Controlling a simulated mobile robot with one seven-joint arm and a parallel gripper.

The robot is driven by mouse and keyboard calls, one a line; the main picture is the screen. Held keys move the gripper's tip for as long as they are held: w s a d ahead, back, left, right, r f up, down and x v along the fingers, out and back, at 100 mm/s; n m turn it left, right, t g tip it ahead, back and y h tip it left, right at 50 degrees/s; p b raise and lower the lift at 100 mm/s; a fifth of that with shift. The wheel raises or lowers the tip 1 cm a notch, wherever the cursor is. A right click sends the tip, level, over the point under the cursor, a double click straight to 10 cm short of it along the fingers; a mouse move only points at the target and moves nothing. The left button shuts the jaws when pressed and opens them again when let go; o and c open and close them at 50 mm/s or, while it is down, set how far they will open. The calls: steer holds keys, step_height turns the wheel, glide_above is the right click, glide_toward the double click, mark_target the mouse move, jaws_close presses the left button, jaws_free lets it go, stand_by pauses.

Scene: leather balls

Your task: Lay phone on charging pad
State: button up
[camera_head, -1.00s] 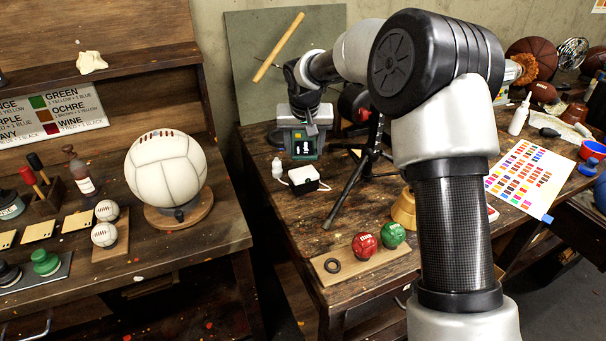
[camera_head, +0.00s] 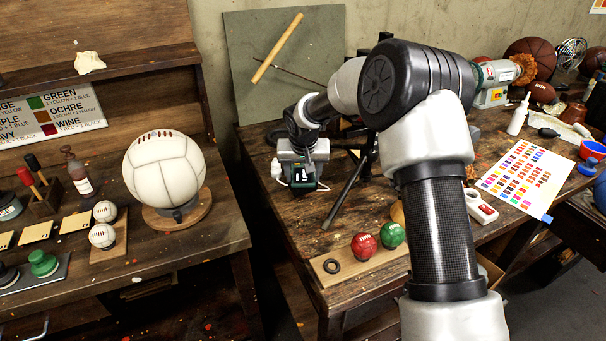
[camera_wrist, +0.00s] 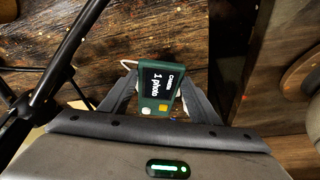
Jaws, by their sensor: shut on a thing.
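The phone is dark green with a black screen reading "1 photo" (camera_wrist: 161,88). In the wrist view it sits between the two fingers of my gripper (camera_wrist: 158,98), which is shut on it. In the head view my gripper (camera_head: 303,160) holds the phone (camera_head: 304,175) low over the left part of the right-hand table. The charging pad is mostly hidden behind the phone and gripper; I cannot tell whether the phone touches it. A white cable (camera_wrist: 128,64) shows beside the phone in the wrist view.
A black tripod (camera_head: 350,190) stands close to the right of my gripper. A red ball (camera_head: 364,246) and a green ball (camera_head: 392,235) sit on a board nearer the front.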

steer(key=o, duration=1.2)
